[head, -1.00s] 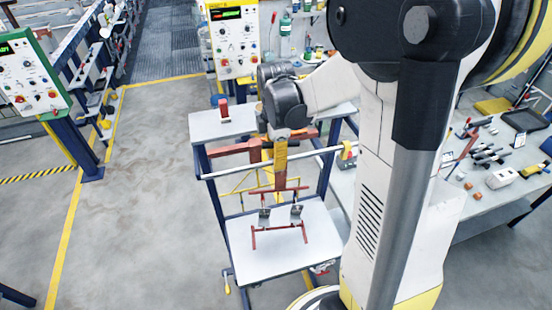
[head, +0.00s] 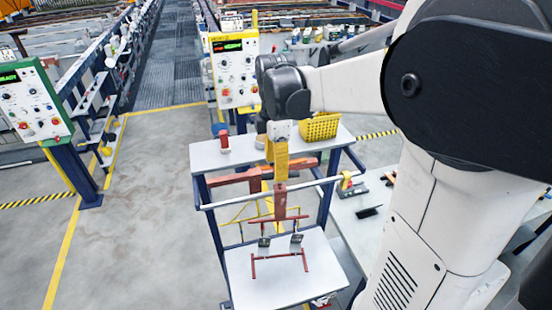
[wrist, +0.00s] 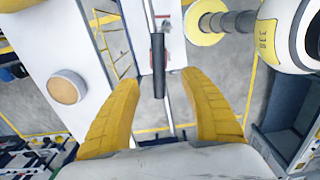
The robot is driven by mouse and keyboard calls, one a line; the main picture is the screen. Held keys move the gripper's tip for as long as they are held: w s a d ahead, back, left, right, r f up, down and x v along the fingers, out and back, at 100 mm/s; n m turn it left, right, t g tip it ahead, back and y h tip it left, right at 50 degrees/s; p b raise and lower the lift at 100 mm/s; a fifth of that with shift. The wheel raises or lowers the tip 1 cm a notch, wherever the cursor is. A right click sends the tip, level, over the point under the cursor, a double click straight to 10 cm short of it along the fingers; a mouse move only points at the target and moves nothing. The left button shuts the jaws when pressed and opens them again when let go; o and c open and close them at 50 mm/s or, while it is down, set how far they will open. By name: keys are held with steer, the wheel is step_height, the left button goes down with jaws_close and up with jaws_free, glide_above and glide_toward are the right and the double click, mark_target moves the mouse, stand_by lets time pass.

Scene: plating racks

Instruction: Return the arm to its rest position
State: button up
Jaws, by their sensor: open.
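My gripper (head: 279,172) hangs fingers-down over the middle of the cart in the head view. Its yellow fingers are spread apart in the wrist view (wrist: 160,80), and nothing is clamped between them. A dark rod (wrist: 158,68) shows in the gap between the fingers; its distance below them is hard to tell. My arm reaches in from the right. A red rack (head: 280,256) with two small grey-black parts stands on the cart's lower white shelf (head: 262,290), below my gripper. The lower part of the fingers overlaps a red upright in the head view.
A silver rail (head: 235,203) crosses the cart front. Control panels stand behind (head: 235,70) and at left (head: 35,105). Floor at left is clear.

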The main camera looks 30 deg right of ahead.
steer(key=shift+r, duration=1.4)
steer(key=shift+s+a+r+m, duration=0.15)
steer(key=shift+a+m, duration=0.15)
steer(key=shift+a, duration=0.05)
steer(key=s+a+f+m+t, duration=0.2)
steer(key=s+a+m+t, duration=0.5)
steer(key=s+a+m, duration=0.6)
step_height(320, 180, down, 38)
steer(key=w+d+m+b, duration=0.1)
steer(key=w+b, duration=0.1)
steer(key=b, duration=3.7)
steer(key=shift+w+f+b, duration=0.15)
steer(key=shift+f+b, duration=0.1)
steer(key=shift+b, duration=0.05)
